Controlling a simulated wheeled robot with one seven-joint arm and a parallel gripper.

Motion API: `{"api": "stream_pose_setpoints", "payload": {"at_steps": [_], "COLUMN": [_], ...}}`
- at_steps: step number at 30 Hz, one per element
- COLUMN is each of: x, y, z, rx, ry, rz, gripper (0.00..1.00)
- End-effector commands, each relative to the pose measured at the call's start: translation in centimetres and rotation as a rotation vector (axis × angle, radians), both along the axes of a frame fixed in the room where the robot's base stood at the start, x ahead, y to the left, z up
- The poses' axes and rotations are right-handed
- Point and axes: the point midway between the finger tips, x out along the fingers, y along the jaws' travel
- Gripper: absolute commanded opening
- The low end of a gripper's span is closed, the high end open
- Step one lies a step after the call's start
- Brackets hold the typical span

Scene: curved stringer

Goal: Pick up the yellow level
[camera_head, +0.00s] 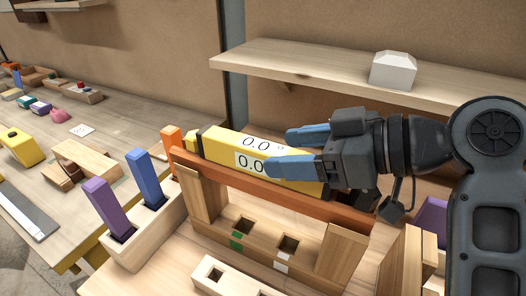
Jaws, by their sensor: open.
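The yellow level (222,145) is a long bar with dark ends and two white "0.0" displays. It lies along the top of an orange-brown rail on a wooden stand (262,228). My gripper (277,150) comes in from the right with its blue fingers open. One finger shows beyond the level's far side and the other crosses in front of its near face, so the level lies between them. Whether the fingers touch it cannot be told. The level's right part is partly hidden by the near finger and the gripper body.
A wooden shelf (300,62) with a white block (393,70) is behind my gripper. A wooden holder (146,236) with purple and blue pegs stands at left. A wooden block with square holes (215,275) lies in front. The left bench holds a yellow tool (22,148) and small items.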

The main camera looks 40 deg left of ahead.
Motion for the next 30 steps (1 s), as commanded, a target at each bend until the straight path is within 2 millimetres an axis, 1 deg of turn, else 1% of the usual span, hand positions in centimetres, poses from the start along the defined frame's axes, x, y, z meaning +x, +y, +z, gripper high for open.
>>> {"api": "stream_pose_setpoints", "payload": {"at_steps": [5, 6, 25, 27, 30], "x": [0.01, 0.01, 0.01, 0.01, 0.01], "y": [0.06, 0.06, 0.04, 0.04, 0.04], "z": [-0.07, -0.07, -0.02, 0.04, 0.04], "rx": [0.000, 0.000, 0.001, 0.001, 0.001], "ry": [0.000, 0.000, -0.001, -0.001, -0.001], "rz": [-0.001, -0.001, -0.001, -0.001, -0.001], "gripper": [0.66, 0.64, 0.04, 0.00, 0.00]}}
